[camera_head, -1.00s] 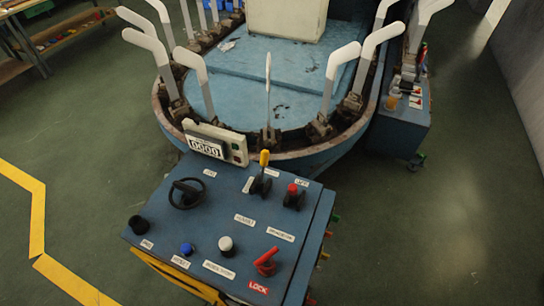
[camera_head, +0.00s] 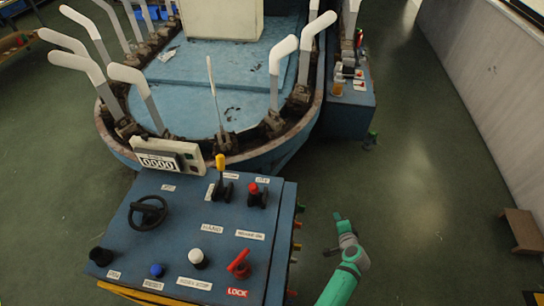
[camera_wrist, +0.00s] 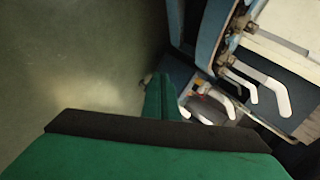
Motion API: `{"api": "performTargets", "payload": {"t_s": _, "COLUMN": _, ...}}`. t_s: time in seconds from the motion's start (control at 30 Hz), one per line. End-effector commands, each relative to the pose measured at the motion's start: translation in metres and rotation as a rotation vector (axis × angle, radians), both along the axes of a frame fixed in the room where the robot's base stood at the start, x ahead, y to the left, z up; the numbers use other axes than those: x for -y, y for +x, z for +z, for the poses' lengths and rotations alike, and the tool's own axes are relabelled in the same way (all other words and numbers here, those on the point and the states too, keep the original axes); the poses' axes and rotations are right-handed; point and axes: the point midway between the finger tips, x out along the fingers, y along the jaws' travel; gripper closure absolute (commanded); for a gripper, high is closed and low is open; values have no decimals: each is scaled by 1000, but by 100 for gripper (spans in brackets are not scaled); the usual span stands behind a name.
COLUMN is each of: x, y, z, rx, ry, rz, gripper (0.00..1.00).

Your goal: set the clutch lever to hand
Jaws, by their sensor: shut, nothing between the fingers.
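The blue control console (camera_head: 180,235) stands in the lower left of the head view. A yellow-topped lever (camera_head: 220,166) stands upright at its back edge, beside a red-knobbed lever (camera_head: 254,189). A red handle (camera_head: 239,264) sits at the front right above a LOCK label. Most labels are too small to read, so I cannot tell which one is the clutch lever. My green gripper (camera_head: 338,216) is shut and empty, right of the console over the floor, apart from every control. In the wrist view my gripper (camera_wrist: 160,84) points toward the machine.
A black handwheel (camera_head: 148,212), a white knob (camera_head: 197,256) and a blue button (camera_head: 157,270) share the panel. A counter box (camera_head: 167,159) stands behind it. The round machine with white paddle arms (camera_head: 284,54) fills the back. Open green floor lies at right.

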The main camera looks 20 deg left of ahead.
Motion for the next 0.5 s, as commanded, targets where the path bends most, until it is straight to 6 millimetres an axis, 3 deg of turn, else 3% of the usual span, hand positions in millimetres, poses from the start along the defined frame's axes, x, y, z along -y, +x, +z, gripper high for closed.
{"api": "performTargets", "payload": {"t_s": 0.03, "x": -22, "y": 21, "z": 18, "rx": -12, "ry": 71, "rz": 51, "gripper": 100}}
{"api": "performTargets", "payload": {"t_s": 0.1, "x": -60, "y": 40, "z": 41, "rx": -47, "ry": 182, "rz": 137, "gripper": 100}}
{"api": "performTargets", "payload": {"t_s": 0.23, "x": -136, "y": 56, "z": 96, "rx": -131, "ry": 381, "rz": 339, "gripper": 100}}
{"api": "performTargets", "payload": {"t_s": 0.4, "x": -230, "y": 37, "z": 181, "rx": -263, "ry": 602, "rz": 686, "gripper": 100}}
{"api": "performTargets", "payload": {"t_s": 0.5, "x": -264, "y": 14, "z": 225, "rx": -321, "ry": 700, "rz": 889, "gripper": 100}}
